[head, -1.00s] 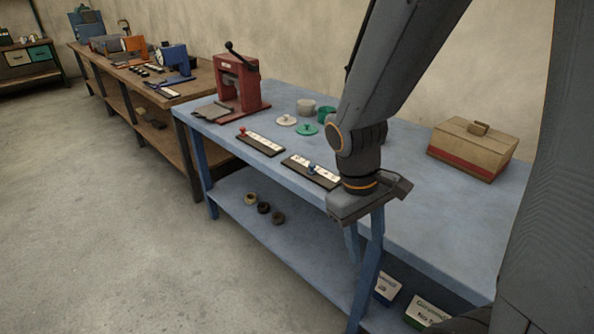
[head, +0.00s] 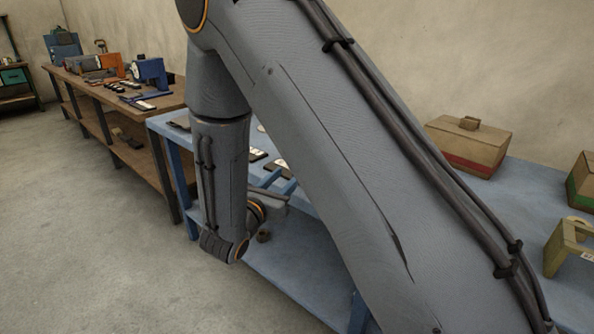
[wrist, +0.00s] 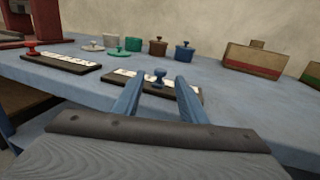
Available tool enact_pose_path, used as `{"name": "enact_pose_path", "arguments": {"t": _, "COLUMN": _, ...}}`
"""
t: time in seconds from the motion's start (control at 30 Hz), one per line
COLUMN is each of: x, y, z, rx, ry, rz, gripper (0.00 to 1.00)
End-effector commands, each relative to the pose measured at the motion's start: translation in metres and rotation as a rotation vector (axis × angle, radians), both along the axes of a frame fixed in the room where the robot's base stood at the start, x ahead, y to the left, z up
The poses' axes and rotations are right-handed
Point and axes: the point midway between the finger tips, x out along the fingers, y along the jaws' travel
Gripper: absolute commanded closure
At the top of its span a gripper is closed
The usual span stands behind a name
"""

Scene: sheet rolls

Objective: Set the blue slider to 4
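The blue slider knob (wrist: 159,75) stands on a dark track (wrist: 150,86) with a white marked strip, near the middle of the track. The marks are too small to read. In the wrist view my gripper (wrist: 158,82) is open. Its two blue fingers point toward the knob, which appears between their tips but farther off; I see no contact. In the head view my arm hides most of the gripper (head: 275,183) and the knob; only a piece of the blue slider's track (head: 284,170) shows.
A red slider knob (wrist: 31,48) on its own track (wrist: 60,63) is to the left. A brown box (wrist: 255,58) is at back right. The table's front edge lies below the gripper.

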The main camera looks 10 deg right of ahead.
Motion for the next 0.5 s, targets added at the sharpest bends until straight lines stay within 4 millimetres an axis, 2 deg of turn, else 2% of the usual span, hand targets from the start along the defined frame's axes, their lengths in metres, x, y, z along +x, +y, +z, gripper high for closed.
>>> {"name": "enact_pose_path", "arguments": {"t": 0.3, "x": 0.036, "y": -0.031, "z": 0.001, "rx": 0.002, "ry": -0.001, "rz": -0.004, "gripper": 0.62}}
{"name": "enact_pose_path", "arguments": {"t": 0.5, "x": 0.052, "y": -0.044, "z": 0.0, "rx": 0.001, "ry": 0.0, "rz": -0.003, "gripper": 0.62}}
